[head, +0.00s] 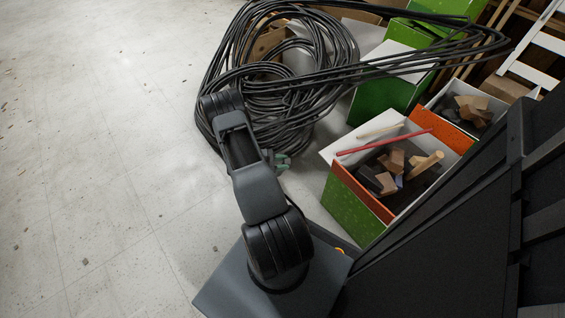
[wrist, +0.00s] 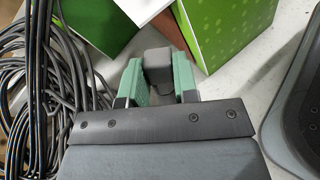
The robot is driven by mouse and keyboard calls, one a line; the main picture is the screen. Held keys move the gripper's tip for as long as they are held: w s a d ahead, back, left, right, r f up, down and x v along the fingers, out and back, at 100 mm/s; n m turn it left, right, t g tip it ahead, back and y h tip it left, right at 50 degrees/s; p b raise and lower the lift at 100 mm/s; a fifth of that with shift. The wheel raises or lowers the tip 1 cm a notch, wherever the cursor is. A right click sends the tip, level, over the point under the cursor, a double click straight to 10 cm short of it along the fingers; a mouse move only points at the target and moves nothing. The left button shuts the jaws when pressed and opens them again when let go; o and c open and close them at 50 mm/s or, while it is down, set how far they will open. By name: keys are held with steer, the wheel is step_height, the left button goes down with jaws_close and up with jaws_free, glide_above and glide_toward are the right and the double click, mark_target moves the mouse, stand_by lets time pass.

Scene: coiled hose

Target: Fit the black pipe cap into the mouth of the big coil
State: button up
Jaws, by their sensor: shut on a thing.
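The big coil (head: 300,118) of black hose lies on the floor in loose stacked loops, with strands trailing up to the right in the head view. Part of the coil (wrist: 35,85) fills the left side of the wrist view. I cannot make out its mouth clearly. My gripper (wrist: 158,66) has green fingers shut on the sides of the dark, blocky black pipe cap (wrist: 157,58), whose end sticks out past the fingertips. In the head view my gripper (head: 281,161) is mostly hidden behind my arm, beside the coil's near right edge, and the cap cannot be seen.
An open green box (head: 352,203) with wood scraps and a red stick (head: 385,142) stands right of my gripper. A taller green box (head: 388,95) and a smaller box of scraps (head: 470,107) stand behind.

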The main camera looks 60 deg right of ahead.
steer(key=shift+f, duration=0.1)
stand_by(0.3)
steer(key=o, duration=1)
steer(key=shift+o, duration=0.2)
steer(key=shift+w, duration=0.15)
steer(key=p+v, duration=0.2)
steer(key=v, duration=1.1)
steer(key=shift+w+a+p, duration=0.2)
steer(key=shift+a+p, duration=0.1)
steer(key=shift+p, duration=0.1)
steer(key=shift+r, duration=0.25)
